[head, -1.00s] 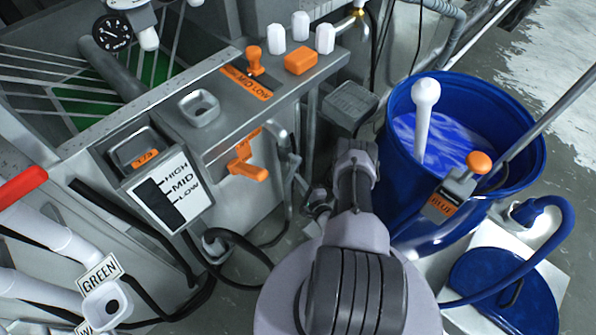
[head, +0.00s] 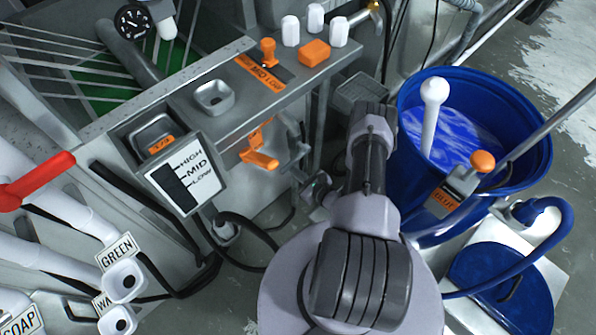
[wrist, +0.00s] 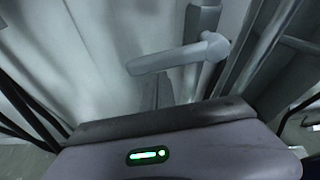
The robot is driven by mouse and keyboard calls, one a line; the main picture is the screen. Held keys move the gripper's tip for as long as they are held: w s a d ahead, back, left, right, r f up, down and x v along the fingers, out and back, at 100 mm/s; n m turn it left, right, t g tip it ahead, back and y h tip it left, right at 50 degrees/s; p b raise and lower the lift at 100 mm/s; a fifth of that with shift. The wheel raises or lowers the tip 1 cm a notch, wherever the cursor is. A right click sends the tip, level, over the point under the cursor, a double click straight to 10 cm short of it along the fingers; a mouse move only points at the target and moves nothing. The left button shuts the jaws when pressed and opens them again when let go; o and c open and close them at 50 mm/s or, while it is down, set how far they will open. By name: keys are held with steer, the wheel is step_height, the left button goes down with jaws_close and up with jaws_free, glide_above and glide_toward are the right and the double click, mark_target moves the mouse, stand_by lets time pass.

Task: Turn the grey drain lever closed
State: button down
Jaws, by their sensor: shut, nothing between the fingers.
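The grey drain lever (wrist: 170,60) shows in the wrist view as a pale grey bar pointing left from a round hub on an upright grey pipe. In the head view a grey lever (head: 293,157) sits low beside the machine's side, right of the orange lever; its position is hard to judge there. My gripper's housing (wrist: 160,155), with a green light, fills the bottom of the wrist view, below the lever.
An orange lever (head: 260,158) juts from the machine's front, left of the grey one. A level gauge (head: 186,182) and black hoses stand further left. A blue barrel (head: 520,185) of blue liquid stands right of my arm. A grey box (head: 360,92) lies behind.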

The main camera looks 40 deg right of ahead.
steer(key=shift+a+r+m+p, duration=0.2)
steer(key=shift+r+m+p, duration=0.1)
steer(key=shift+r, duration=0.55)
